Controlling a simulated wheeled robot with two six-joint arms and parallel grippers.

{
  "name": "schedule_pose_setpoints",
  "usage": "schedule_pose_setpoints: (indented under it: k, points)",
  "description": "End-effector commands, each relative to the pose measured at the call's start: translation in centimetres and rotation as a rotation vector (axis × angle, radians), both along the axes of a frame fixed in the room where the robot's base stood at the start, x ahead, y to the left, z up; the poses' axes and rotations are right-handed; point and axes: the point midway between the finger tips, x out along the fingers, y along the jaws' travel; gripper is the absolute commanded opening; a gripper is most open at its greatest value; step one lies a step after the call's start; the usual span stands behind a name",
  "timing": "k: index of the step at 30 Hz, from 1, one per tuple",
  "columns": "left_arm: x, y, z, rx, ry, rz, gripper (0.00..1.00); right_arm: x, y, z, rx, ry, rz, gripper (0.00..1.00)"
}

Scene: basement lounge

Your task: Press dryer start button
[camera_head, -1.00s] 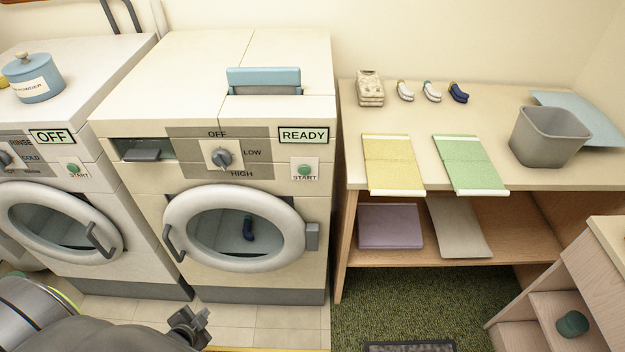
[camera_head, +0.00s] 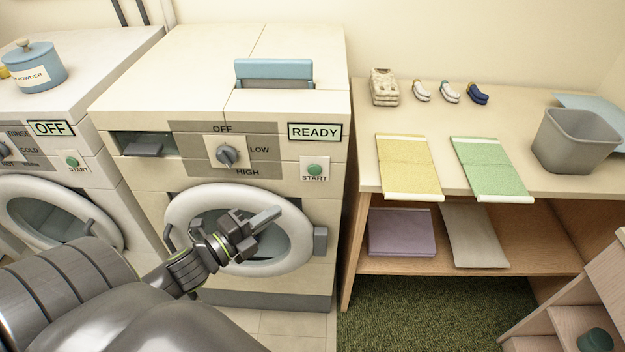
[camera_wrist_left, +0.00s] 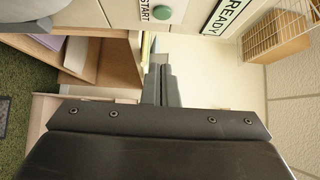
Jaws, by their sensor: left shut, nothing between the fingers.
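The dryer (camera_head: 262,130) stands in the middle of the head view, with its round door closed. Its green start button (camera_head: 315,170) sits on a white START plate at the right of the front panel, under a READY sign (camera_head: 314,132). The button also shows at the top of the left wrist view (camera_wrist_left: 162,12). My left gripper (camera_head: 272,216) is shut and empty in front of the dryer door, below and left of the button, apart from it. Its fingers point right and hide part of the door glass. My right gripper is not in view.
The washer (camera_head: 75,115) with an OFF sign stands at left. A wooden table (camera_head: 415,120) at right holds folded cloths, socks and a grey bin (camera_head: 573,142). Space before the button is clear.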

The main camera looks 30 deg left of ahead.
Motion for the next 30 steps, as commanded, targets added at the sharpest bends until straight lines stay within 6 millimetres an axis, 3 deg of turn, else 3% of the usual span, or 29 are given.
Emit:
schedule_pose_setpoints:
  k: [14, 30]
  points:
    - [0.3, 0.0, 0.0, -0.001, 0.000, 0.001, 0.00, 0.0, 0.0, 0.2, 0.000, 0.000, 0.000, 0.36]
    - [2.5, -0.6, 0.1, -0.002, 0.000, 0.001, 0.00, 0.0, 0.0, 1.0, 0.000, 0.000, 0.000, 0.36]
